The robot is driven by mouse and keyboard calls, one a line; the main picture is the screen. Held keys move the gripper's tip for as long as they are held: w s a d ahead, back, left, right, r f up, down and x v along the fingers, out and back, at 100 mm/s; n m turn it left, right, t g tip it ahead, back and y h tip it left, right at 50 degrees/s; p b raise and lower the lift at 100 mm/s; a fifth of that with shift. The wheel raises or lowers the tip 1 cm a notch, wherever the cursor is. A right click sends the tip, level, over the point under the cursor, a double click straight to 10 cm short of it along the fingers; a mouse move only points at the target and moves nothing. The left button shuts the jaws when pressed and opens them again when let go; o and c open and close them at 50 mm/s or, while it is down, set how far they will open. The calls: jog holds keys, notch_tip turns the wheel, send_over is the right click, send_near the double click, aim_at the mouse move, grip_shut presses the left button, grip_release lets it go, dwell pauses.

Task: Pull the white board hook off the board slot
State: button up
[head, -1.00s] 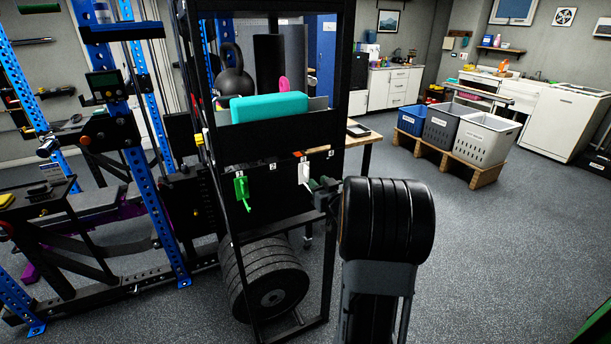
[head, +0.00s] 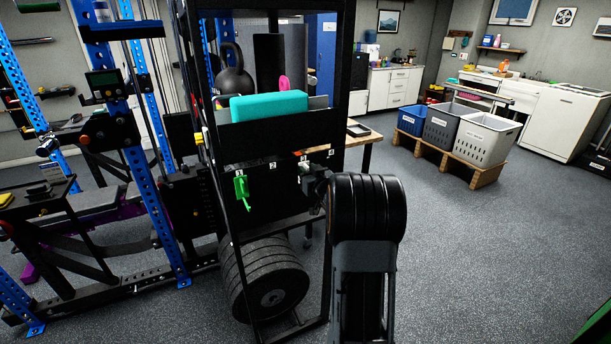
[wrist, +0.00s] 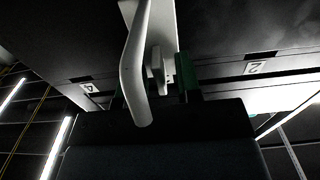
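The white board hook (head: 304,170) hangs at slot 3 on the black board of the rack; only part of it shows in the head view, the rest being behind my gripper. In the wrist view the white hook (wrist: 135,65) is large and close, its curved arm reaching down in front of my gripper. My gripper (head: 318,186) is at the hook, at its lower right. One dark green finger (wrist: 186,78) shows just right of the hook's small inner part; the other finger is mostly hidden behind the hook. I cannot tell whether the fingers grip it.
A green hook (head: 242,190) hangs to the left at slot 1. A teal block (head: 268,107) lies in the tray above. Weight plates (head: 262,280) sit low in the rack. Laundry bins (head: 486,139) stand on a wooden pallet at right, and open floor lies before them.

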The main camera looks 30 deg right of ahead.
jog(key=shift+c, duration=0.4)
dwell(0.5)
grip_shut()
